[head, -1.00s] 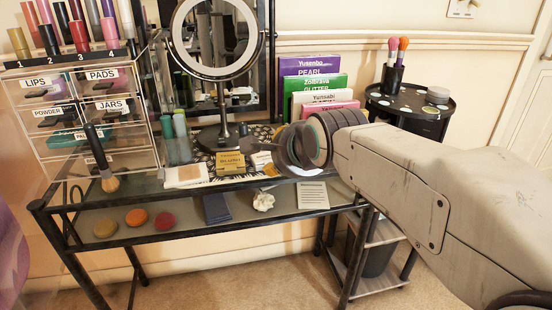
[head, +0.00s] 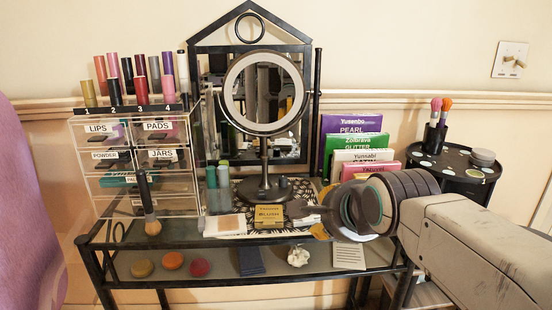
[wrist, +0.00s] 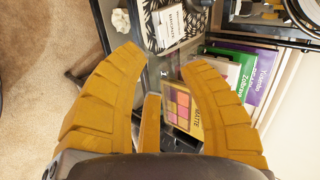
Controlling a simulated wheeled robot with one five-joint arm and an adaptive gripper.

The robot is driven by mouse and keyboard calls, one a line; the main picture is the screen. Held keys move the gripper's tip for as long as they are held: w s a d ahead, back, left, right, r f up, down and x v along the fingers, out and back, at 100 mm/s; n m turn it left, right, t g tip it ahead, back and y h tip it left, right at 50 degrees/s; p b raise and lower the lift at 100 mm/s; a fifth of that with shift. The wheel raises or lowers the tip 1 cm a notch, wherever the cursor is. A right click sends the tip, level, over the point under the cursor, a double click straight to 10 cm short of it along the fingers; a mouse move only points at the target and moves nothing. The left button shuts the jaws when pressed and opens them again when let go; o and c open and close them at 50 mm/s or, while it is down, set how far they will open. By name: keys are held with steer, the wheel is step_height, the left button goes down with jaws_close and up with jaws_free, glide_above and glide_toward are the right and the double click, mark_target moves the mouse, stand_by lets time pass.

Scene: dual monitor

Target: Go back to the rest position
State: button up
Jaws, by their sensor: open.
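My gripper (wrist: 163,57) is open and empty in the wrist view, its yellow fingers spread above the desk's front edge. In the head view, my arm reaches in from the right, with its end over the right part of the glass desk (head: 215,262). The fingers are mostly hidden there behind the wrist. Between and beyond the fingers, the wrist view shows a palette marked MATTE (wrist: 182,108) and colored boxes (wrist: 235,80). Whether the fingers touch anything cannot be told.
A round mirror (head: 228,90) stands mid-desk. A clear drawer unit (head: 112,190) with several lipsticks is at left. A black round stand (head: 455,182) with brushes is at right. A brush (head: 149,205) stands near the drawers. The lower shelf holds small items.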

steer(key=s+d+r+n+g+p, duration=0.1)
steer(key=s+r+n+g+p, duration=0.2)
steer(key=s+r+n+p, duration=0.4)
steer(key=s+d+r+n+g+p, duration=0.2)
steer(key=s+r+n+p, duration=0.6)
steer(key=p, duration=1.7)
steer(key=shift+s+d+r+n+g+h, duration=0.35)
steer(key=shift+s+r+g, duration=0.7)
steer(key=shift+s, duration=1.65)
steer(key=shift+r+t, duration=0.2)
steer(key=shift+t, duration=0.05)
